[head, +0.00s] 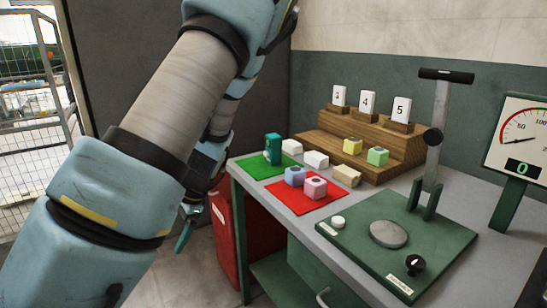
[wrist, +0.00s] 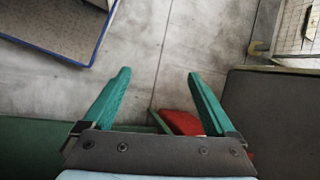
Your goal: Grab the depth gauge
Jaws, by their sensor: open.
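A dark teal upright piece (head: 273,149), which looks like the depth gauge, stands on the green mat (head: 250,168) at the table's left end in the head view. It is not seen in the wrist view. In the head view my gripper (head: 186,228) hangs left of the table, below the tabletop level, apart from the teal piece. One finger is partly hidden there.
Foam cubes in blue (head: 295,176) and pink (head: 315,187) are on a red mat (head: 298,204). White blocks lie behind them. Wooden steps (head: 390,152) hold number cards. A lever press (head: 435,140) and a dial (head: 520,135) stand right. A red cabinet (head: 227,225) is beside the table.

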